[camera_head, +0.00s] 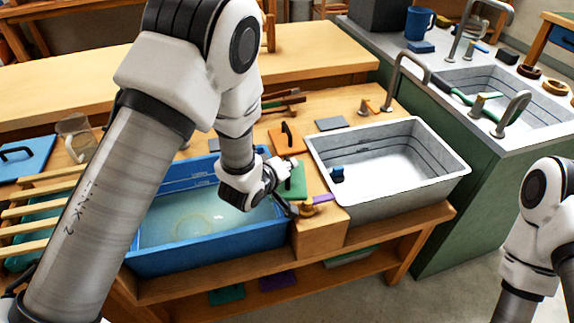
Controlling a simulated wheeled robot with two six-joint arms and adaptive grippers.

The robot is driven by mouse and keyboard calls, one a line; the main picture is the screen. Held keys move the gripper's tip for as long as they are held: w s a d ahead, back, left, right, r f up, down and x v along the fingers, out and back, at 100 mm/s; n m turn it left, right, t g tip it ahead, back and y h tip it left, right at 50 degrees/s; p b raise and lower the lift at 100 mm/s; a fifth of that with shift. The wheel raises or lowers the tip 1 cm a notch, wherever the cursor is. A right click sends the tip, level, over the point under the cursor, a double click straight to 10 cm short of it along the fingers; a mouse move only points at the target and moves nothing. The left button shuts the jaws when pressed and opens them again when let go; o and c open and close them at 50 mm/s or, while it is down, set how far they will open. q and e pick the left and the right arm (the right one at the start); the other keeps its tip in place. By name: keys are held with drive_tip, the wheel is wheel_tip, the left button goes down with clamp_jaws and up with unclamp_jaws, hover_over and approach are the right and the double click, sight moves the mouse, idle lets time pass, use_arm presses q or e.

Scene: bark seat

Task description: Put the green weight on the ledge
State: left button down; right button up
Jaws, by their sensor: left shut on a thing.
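The green weight (296,180) shows as a green block at my left gripper (287,190), above the strip between the two basins. My left gripper is shut on it, and the wrist and fingers hide part of it. The wooden ledge (322,232) is the pale block between the blue basin and the grey basin, just below and right of the gripper. A small brass-coloured piece (308,210) and a purple piece (323,198) show at its top. I cannot tell if the weight touches the ledge. My right arm shows at the right edge; its gripper is out of view.
The blue basin (213,258) holds water, left of the ledge. An orange board with a handle (285,141) lies behind. A glass jug (75,137) stands at left.

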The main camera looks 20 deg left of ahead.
use_arm(q)
drive_tip(key=shift+w+f, duration=0.1)
drive_tip(key=shift+f, duration=0.25)
drive_tip(key=c, duration=1.2)
unclamp_jaws()
drive_tip(key=shift+r, duration=0.1)
drive_tip(key=shift+r, duration=0.35)
drive_tip(key=p+v, duration=0.3)
drive_tip(key=v, duration=0.9)
drive_tip(key=shift+r, duration=0.15)
